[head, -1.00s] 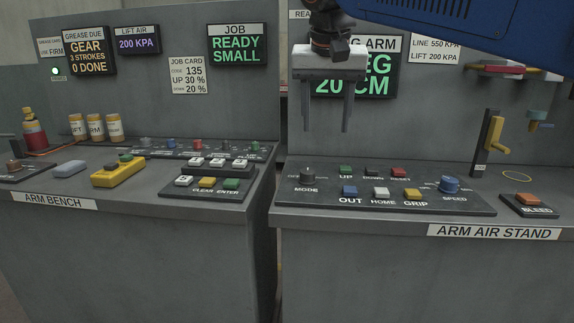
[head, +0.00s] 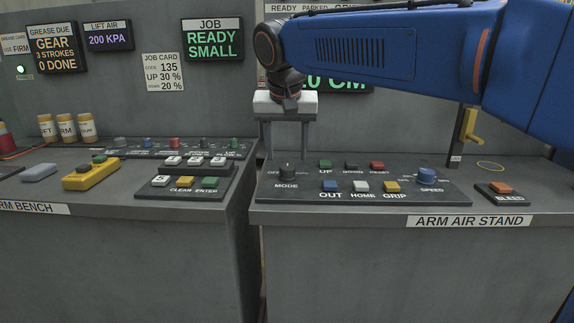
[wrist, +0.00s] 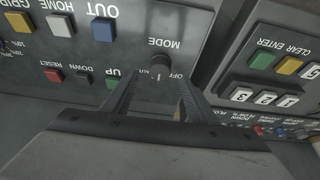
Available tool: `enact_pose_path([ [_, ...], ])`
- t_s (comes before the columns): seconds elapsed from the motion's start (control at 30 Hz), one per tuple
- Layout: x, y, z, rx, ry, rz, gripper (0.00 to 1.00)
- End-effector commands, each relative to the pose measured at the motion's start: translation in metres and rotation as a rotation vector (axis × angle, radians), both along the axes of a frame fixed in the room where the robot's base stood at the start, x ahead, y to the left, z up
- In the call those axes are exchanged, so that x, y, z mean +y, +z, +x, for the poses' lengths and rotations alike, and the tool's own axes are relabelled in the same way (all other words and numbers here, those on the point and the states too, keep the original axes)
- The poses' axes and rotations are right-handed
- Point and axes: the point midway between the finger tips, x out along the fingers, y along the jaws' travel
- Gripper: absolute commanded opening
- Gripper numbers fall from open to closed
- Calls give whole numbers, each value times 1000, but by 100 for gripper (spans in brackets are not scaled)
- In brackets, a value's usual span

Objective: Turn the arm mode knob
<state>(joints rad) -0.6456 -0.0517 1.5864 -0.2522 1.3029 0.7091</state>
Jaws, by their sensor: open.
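The arm mode knob (head: 287,170) is a dark round knob at the left end of the control panel (head: 440,196) on the arm air stand, with the label MODE in front of it. My gripper (head: 287,150) is open and empty, its two fingers pointing down, above and slightly behind the knob in the head view. In the wrist view the knob (wrist: 160,72) shows just beyond and between the fingertips of my gripper (wrist: 156,92), with OFF and AUTO marks near it. I see no contact with the knob.
Green UP (head: 325,165), blue OUT (head: 330,186), white HOME (head: 361,187) and other buttons sit right of the knob. The bench keypad (head: 185,182) is to the left, across a gap.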

Motion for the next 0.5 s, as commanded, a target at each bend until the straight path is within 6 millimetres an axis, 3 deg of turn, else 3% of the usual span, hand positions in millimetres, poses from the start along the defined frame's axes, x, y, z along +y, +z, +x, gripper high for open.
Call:
enact_pose_path([
  [0.2, -1, -32, 13, 2, -1, -2, 53],
  [0.5, -1, -50, 21, 1, 0, -1, 53],
])
